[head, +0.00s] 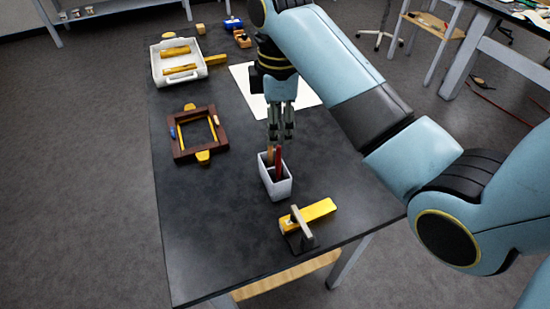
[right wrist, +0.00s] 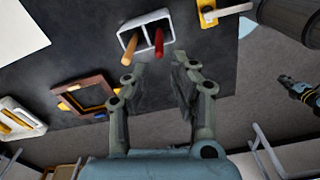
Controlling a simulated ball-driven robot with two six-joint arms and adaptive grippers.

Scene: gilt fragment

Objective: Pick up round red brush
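A white rectangular cup (head: 281,187) stands on the dark table and holds two upright handles. The red brush (head: 279,161) leans at the right, beside a tan wooden handle (head: 270,156). My right gripper (head: 281,137) points down just above the handles. In the right wrist view the gripper (right wrist: 160,75) is open and empty, with the red brush (right wrist: 158,42) and the tan handle (right wrist: 131,48) beyond its fingertips. The brushes' lower ends are hidden in the cup (right wrist: 146,22). What looks like my left gripper (right wrist: 300,92) is small at the right edge there.
A yellow block with a grey-handled tool (head: 304,228) lies near the table's front edge. A brown wooden frame (head: 178,150) lies to the left, and a white tray (head: 158,73) with yellow pieces behind it. A white sheet (head: 247,88) lies behind the gripper. Bare table surrounds the cup's left side.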

